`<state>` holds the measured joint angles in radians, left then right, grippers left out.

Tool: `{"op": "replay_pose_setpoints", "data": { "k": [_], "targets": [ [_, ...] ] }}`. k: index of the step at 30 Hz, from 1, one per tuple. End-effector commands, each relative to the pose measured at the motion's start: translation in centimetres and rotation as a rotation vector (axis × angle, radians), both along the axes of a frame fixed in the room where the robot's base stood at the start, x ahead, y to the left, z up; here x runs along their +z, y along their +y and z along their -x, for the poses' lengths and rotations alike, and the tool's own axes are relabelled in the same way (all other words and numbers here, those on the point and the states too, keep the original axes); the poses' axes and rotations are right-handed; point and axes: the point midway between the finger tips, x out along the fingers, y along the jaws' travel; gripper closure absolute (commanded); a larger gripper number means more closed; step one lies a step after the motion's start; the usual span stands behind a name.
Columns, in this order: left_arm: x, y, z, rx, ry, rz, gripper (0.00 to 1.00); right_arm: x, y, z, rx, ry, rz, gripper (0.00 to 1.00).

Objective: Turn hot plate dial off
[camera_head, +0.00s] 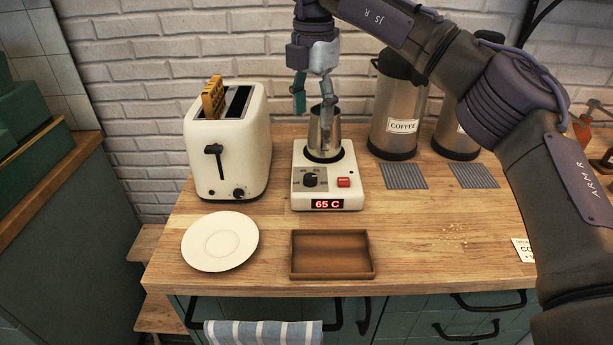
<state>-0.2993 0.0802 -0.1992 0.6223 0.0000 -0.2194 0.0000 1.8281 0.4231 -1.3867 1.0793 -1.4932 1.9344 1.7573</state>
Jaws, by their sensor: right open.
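The white hot plate (334,199) stands in the middle of the wooden counter. Its black dial (311,178) is at the left of its front panel, beside a red switch (344,182). Its red display (327,204) reads 65 C. A steel pitcher (318,137) stands on the black heating disc. My right gripper (313,104) points down at the pitcher's top, above and behind the dial. Its fingers are apart; one overlaps the pitcher's rim, and I cannot tell whether they touch it. My left gripper is not in view.
A white toaster (232,150) with a waffle (213,98) stands left of the hot plate. A white plate (220,241) and a brown tray (332,273) lie in front. Coffee dispensers (396,131) stand at the back right. Crumbs (453,235) lie on the right counter.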

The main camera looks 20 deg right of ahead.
Motion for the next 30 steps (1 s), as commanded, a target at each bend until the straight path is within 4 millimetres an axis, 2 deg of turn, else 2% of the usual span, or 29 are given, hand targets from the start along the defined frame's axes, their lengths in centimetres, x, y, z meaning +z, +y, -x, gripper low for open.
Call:
{"op": "replay_pose_setpoints", "data": {
  "k": [1,3,8,11,21,27,30],
  "targets": [
    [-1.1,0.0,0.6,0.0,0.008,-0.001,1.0,-1.1,0.0,0.0,-0.001,0.001,0.0,0.43],
    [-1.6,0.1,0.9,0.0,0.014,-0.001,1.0,-1.6,-0.1,0.0,-0.001,0.0,0.001,0.43],
    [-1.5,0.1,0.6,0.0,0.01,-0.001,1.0,-2.4,-0.1,0.0,-0.001,0.002,0.002,0.43],
    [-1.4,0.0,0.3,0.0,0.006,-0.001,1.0,-3.8,-0.1,0.0,-0.001,0.003,0.002,0.43],
    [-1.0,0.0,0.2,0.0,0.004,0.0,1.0,-10.9,-0.1,0.0,0.0,0.004,0.002,0.43],
    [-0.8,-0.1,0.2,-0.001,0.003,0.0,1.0,-13.9,0.0,0.0,-0.001,0.002,0.001,0.43],
    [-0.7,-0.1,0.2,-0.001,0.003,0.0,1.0,-14.8,0.0,0.0,0.0,0.002,0.001,0.43]
  ]
}}
